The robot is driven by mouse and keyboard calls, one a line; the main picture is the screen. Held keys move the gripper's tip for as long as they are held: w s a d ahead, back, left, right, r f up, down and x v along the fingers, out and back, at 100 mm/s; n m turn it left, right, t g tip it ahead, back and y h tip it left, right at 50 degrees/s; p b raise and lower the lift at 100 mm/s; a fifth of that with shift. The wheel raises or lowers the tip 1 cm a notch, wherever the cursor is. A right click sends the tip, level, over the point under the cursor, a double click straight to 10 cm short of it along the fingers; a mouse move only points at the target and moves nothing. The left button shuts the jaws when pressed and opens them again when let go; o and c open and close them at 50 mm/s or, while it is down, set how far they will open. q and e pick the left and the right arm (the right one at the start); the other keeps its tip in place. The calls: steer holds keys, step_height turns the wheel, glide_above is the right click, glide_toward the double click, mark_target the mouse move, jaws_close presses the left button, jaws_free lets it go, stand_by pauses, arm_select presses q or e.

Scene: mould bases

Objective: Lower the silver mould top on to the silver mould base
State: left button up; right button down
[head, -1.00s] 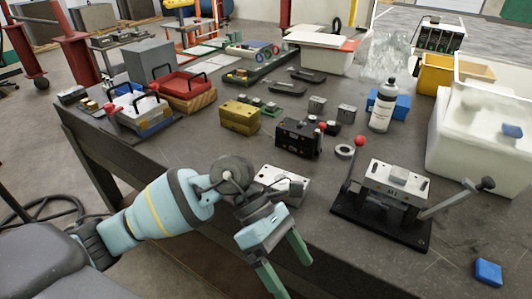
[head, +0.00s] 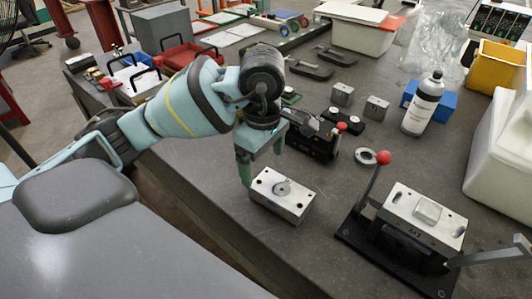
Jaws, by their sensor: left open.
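A silver block (head: 282,196) with a round feature in its top face and holes near its corners lies on the dark table near the front edge. A second silver block (head: 425,217) with a small raised piece on top sits in a black stand (head: 392,258) at the right. I cannot tell for certain which is the mould top and which the base. My left gripper (head: 263,160) is open and empty, pointing down just behind and above the first silver block, its fingers apart. My right gripper is not in view.
A red-knobbed lever (head: 384,158) rises from the stand's left side. A black device (head: 320,140) stands behind my gripper. The table in front of the stand is clear.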

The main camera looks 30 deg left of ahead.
mark_target(264, 179)
arm_select(q)
step_height(264, 179, down, 5)
steer(key=shift+b, duration=0.3)
steer(key=shift+f, duration=1.15)
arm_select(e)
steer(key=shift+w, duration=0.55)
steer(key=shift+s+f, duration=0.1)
